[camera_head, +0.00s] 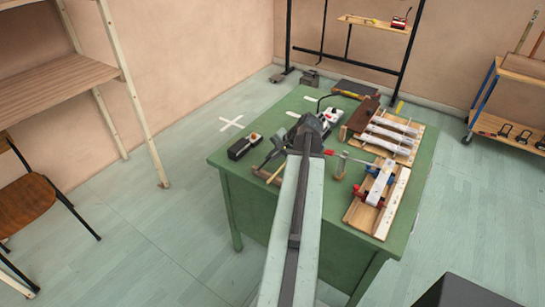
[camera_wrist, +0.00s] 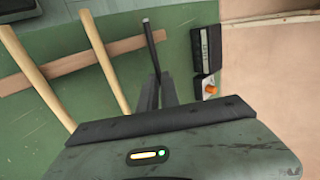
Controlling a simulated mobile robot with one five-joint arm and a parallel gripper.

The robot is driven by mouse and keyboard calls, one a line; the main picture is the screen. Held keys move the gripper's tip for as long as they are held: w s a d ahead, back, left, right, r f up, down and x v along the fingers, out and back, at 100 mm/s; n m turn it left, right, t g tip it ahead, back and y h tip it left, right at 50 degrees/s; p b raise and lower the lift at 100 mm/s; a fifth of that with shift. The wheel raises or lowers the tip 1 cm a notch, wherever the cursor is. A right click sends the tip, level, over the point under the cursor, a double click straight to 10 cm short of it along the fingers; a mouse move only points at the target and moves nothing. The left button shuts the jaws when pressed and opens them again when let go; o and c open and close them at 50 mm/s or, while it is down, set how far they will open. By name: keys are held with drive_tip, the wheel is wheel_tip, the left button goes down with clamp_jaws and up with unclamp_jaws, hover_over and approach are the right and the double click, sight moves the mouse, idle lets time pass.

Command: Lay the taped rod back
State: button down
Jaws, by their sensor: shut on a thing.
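The taped rod (camera_wrist: 151,45) is a thin dark rod with a paler tip in the wrist view. My gripper (camera_wrist: 157,78) is shut on it, and the rod points away beyond the fingers. Its near end is hidden by the jaws and wrist housing. In the head view my gripper (camera_head: 269,158) is over the near left part of the green table (camera_head: 228,162). The rod is too small there to make out clearly. I cannot tell whether it touches the table.
A wooden strip (camera_wrist: 75,65) and two pale sticks (camera_wrist: 35,77) (camera_wrist: 105,65) are left of the rod. Wooden boards with white bars (camera_head: 390,135) fill the table's right.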

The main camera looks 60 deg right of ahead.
drive_tip(key=shift+f, duration=0.3)
drive_tip(key=c, duration=1.5)
unclamp_jaws()
drive_tip(key=p+v, duration=0.6)
drive_tip(key=v, duration=0.2)
drive_tip(key=shift+r, duration=0.1)
